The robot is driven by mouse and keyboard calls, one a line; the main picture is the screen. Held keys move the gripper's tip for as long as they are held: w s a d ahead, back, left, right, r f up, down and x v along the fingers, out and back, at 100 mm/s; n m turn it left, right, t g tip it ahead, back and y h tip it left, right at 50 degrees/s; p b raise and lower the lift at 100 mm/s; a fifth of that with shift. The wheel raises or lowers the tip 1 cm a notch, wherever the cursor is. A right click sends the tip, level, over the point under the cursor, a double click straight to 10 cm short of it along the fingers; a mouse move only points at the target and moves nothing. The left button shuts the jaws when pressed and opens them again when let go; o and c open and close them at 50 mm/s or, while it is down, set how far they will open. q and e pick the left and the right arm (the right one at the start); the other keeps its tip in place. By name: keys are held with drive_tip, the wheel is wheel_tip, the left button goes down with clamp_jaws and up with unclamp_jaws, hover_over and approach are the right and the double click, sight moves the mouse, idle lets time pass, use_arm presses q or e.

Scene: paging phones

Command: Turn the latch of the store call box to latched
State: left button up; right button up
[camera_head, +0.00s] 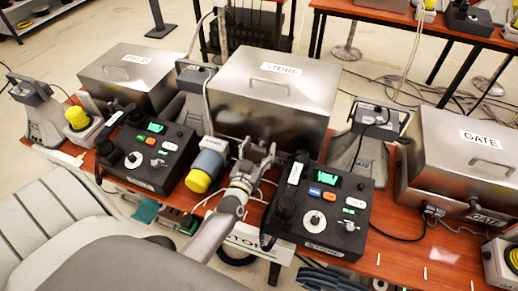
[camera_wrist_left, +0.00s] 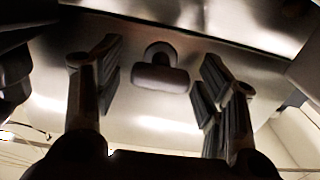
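The store call box (camera_head: 272,95) is a brushed-metal box with a STORE label on its lid, standing at the back middle of the red table. In the left wrist view its front face (camera_wrist_left: 150,125) carries the latch (camera_wrist_left: 160,78), a dark rounded crossbar on a short round stem, with the bar lying across the picture. My left gripper (camera_head: 258,150) is at the front of the box. It is open, and in the left wrist view its two fingers (camera_wrist_left: 160,82) stand apart on either side of the latch with gaps. The head view hides the latch behind the gripper. My right gripper is not in view.
A black phone console (camera_head: 345,222) with its handset is right of my left arm. A yellow-capped grey cylinder (camera_head: 205,170) is close on the left, with another console (camera_head: 150,152) beyond. The GATE box (camera_head: 455,165) stands right. Cables lie along the table.

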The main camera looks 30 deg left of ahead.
use_arm(q)
drive_tip(key=c, duration=1)
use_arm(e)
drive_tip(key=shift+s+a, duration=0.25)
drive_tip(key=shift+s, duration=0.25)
use_arm(q)
drive_tip(key=shift+n, duration=0.3)
drive_tip(key=n, duration=0.4)
drive_tip(key=shift+a, duration=0.1)
drive_tip(key=n, duration=0.4)
drive_tip(key=shift+f, duration=0.1)
drive_tip(key=n+b, duration=0.1)
drive_tip(key=n, duration=0.4)
drive_tip(key=shift+a+f+b, duration=0.1)
drive_tip(key=shift+b, duration=0.2)
drive_tip(key=shift+s+n+b, duration=0.1)
drive_tip(key=shift+n+b, duration=0.4)
drive_tip(key=shift+n, duration=1.6)
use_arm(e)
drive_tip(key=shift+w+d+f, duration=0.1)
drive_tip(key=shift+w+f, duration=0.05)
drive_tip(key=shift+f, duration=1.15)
